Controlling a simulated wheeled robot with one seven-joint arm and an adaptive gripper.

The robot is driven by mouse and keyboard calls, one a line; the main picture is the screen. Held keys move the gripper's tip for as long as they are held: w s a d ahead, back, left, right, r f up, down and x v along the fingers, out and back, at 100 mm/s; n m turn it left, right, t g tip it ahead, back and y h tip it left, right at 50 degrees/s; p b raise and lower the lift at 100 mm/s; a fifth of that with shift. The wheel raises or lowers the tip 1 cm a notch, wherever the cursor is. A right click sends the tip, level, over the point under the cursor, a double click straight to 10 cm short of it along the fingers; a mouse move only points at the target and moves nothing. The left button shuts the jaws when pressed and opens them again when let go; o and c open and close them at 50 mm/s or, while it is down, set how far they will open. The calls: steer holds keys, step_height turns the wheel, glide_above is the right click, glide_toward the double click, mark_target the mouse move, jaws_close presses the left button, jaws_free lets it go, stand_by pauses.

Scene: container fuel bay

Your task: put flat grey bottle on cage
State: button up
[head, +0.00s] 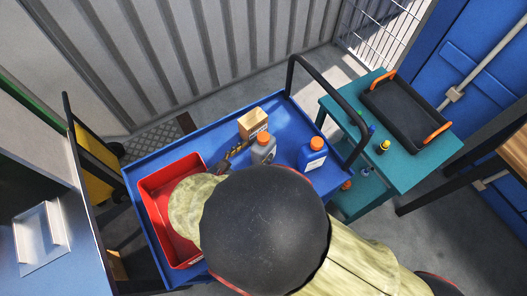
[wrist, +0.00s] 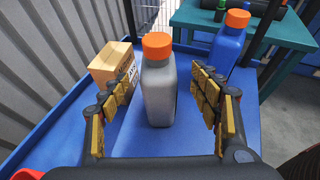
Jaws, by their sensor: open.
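The flat grey bottle (head: 264,149) with an orange cap stands upright on the blue cart. In the wrist view the grey bottle (wrist: 158,90) is in the middle, between and ahead of the yellow-padded fingers. My gripper (wrist: 165,102) is open, with a finger on each side of the bottle and visible space beside it. I cannot tell whether the tips reach past its near face. In the head view my arm hides most of the gripper. White wire mesh (head: 378,28), possibly part of the cage, stands at the back right; the wrist view shows it at the top.
A cardboard box (head: 252,123) stands close behind the bottle, and a blue bottle (head: 312,154) stands to its right. A red tray (head: 160,195) lies on the cart's left. A black handle (head: 330,88) rises at the cart's right end, beside a teal table (head: 425,150) with a black tray (head: 405,108).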

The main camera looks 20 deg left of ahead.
steer(key=b+x, duration=0.1)
steer(key=x, duration=0.2)
steer(key=b+x, duration=0.1)
steer(key=x, duration=0.2)
steer(key=shift+w+a+r, duration=0.1)
steer(key=shift+a+r, duration=0.05)
steer(key=shift+r, duration=0.1)
steer(key=shift+c, duration=1.3)
jaws_close()
